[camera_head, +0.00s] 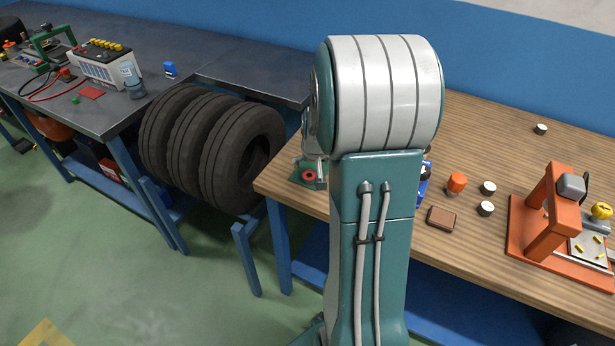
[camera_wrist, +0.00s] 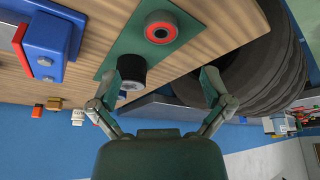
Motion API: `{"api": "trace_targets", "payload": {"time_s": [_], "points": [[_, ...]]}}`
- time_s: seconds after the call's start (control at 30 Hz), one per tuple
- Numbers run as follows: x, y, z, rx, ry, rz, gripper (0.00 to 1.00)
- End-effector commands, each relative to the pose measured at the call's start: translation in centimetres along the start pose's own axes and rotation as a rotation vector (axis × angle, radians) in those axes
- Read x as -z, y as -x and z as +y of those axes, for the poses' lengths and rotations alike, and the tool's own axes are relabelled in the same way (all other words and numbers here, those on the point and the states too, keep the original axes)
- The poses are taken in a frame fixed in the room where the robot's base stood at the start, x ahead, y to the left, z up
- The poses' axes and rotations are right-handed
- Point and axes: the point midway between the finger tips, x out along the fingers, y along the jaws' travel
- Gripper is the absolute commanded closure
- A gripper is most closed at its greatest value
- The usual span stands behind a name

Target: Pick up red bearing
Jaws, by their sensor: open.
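The red bearing (camera_wrist: 161,27), a red ring with a dark centre, sits on a green plate (camera_wrist: 185,40) in the wrist view. In the head view the red bearing (camera_head: 308,175) shows at the left end of the wooden bench, just left of my arm. My gripper (camera_wrist: 159,76) is open and empty, its two fingers spread wide. The bearing lies beyond the fingertips, roughly in line with the gap between them. A black ribbed cylinder (camera_wrist: 131,69) stands on the same plate, close to the left finger. In the head view my arm hides most of the gripper.
A blue vise-like block (camera_wrist: 50,42) stands left of the plate in the wrist view. Several tyres (camera_head: 213,148) stand beside the bench. An orange press (camera_head: 545,225), a brown block (camera_head: 441,217) and small cylinders (camera_head: 488,188) occupy the bench right of my arm.

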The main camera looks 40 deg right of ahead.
Motion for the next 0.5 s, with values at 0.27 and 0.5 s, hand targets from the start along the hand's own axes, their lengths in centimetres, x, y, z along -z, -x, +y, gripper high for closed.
{"api": "trace_targets", "payload": {"time_s": [0.27, 0.5], "points": [[-0.1, -2.6, -0.2, 0.001, 0.001, -0.002, 0.01], [-0.4, -6.1, -0.4, 0.001, 0.002, -0.001, 0.01]]}}
